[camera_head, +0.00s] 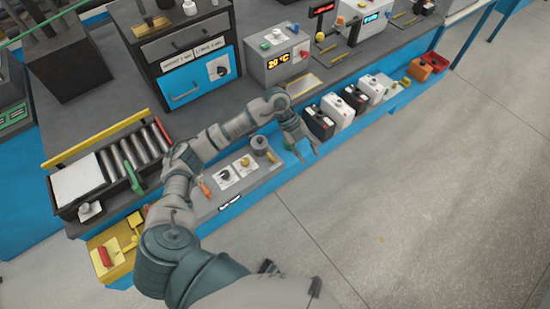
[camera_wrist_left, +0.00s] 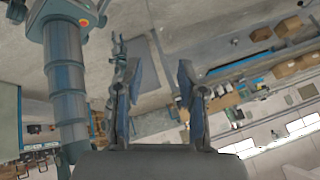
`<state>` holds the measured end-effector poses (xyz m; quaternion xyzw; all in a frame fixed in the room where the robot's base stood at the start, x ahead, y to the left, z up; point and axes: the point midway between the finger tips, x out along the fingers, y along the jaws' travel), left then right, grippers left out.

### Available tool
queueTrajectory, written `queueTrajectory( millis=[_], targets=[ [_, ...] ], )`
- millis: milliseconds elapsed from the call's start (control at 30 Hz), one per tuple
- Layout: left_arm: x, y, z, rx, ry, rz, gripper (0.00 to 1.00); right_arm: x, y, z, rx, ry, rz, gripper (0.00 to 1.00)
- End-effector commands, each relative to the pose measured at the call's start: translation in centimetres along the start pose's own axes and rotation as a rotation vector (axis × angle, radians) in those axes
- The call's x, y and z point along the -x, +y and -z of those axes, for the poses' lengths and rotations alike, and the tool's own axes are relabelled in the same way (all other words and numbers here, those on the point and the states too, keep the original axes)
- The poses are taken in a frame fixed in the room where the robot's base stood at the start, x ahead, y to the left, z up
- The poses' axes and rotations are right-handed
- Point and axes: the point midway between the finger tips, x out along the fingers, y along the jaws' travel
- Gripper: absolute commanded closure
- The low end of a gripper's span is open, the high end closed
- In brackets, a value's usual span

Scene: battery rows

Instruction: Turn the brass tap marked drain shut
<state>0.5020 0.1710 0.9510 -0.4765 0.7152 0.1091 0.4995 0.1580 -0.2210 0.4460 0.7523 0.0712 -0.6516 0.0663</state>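A small brass-coloured knob (camera_head: 245,161) sits on a white plate on the grey panel (camera_head: 208,207) at the bench's front edge. A dark knob (camera_head: 224,174) on a similar plate is left of it. A grey round fitting (camera_head: 259,143) with a brass-coloured piece (camera_head: 270,156) stands to the right. No drain marking is readable, so I cannot tell which is the drain tap or how far it is turned. My left gripper (camera_head: 306,153) is open and empty, right of the fitting and apart from it. Its spread fingers show in the left wrist view (camera_wrist_left: 158,95). My right gripper is not identifiable.
A row of black and white batteries (camera_head: 342,111) stands right of my left gripper on a blue ledge. A roller conveyor (camera_head: 130,150) is at the left. An orange-handled tool (camera_head: 204,187) lies left of the knobs. The floor in front (camera_head: 420,200) is clear.

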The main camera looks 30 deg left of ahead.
Motion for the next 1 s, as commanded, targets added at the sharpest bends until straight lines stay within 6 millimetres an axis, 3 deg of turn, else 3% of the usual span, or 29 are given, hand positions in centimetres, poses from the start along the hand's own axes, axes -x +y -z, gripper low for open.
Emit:
queueTrajectory(
  millis=[33,100,200,333,467,1000],
  targets=[
    [2.5,1.5,-2.0,0.041,-0.14,-0.085,0.6,-0.5,-0.2,-0.1,-0.001,-0.002,0.0,0.6],
    [5.8,3.2,-4.0,0.12,-0.308,-0.176,0.6,-0.7,-0.2,-0.1,-0.001,-0.004,-0.001,0.6],
    [9.5,5.0,-5.7,0.217,-0.472,-0.243,0.6,-0.7,-0.4,0.0,-0.001,-0.004,-0.002,0.6],
    [11.1,5.9,-6.4,0.272,-0.556,-0.272,0.6,-0.7,-0.3,0.1,-0.002,-0.003,-0.002,0.6],
    [9.9,6.3,-7.0,0.277,-0.562,-0.277,0.6,-0.6,-0.2,0.2,-0.001,-0.002,0.0,0.6],
    [-0.2,10.3,-12.8,0.275,-0.556,-0.275,0.6,0.8,-0.1,2.2,-0.005,0.008,-0.002,0.6]
  ],
)
